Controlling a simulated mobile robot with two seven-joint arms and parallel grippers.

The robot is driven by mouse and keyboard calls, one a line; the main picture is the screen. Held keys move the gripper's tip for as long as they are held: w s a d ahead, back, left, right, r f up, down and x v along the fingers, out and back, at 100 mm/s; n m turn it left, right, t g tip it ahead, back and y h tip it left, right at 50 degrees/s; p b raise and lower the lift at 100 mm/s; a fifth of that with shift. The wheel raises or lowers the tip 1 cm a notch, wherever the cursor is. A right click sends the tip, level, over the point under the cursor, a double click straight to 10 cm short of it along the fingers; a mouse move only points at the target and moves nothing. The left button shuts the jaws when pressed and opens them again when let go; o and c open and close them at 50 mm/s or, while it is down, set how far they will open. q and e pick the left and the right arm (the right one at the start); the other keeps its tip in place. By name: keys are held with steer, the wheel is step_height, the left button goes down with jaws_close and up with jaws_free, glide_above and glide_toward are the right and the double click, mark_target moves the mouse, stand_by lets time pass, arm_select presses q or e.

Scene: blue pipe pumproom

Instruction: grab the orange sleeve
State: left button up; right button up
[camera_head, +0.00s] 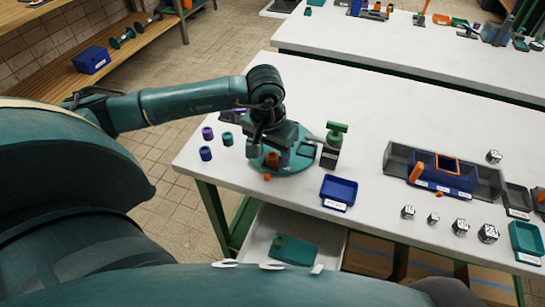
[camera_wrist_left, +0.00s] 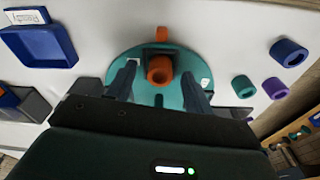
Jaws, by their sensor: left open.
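The orange sleeve (camera_head: 272,160) is a short hollow cylinder on a round teal plate (camera_head: 299,164) near the table's front left. In the left wrist view, the sleeve (camera_wrist_left: 160,70) shows its open end, in front of a dark block on the plate (camera_wrist_left: 137,62). My left gripper (camera_head: 270,146) is over the plate and partly hides it. In the left wrist view, the open left gripper (camera_wrist_left: 159,74) has one finger on each side of the sleeve, with gaps between. I cannot tell how high the fingertips are above the plate. My right gripper is not in view.
A small orange piece (camera_head: 267,177) lies at the plate's front edge. Purple, blue and green sleeves (camera_head: 205,153) stand left of it. A green-topped device (camera_head: 332,146) and a blue tray (camera_head: 339,191) stand to the right. The table's middle back is clear.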

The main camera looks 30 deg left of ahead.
arm_select(q)
steer(key=c, duration=1.1)
steer(key=shift+r, duration=0.1)
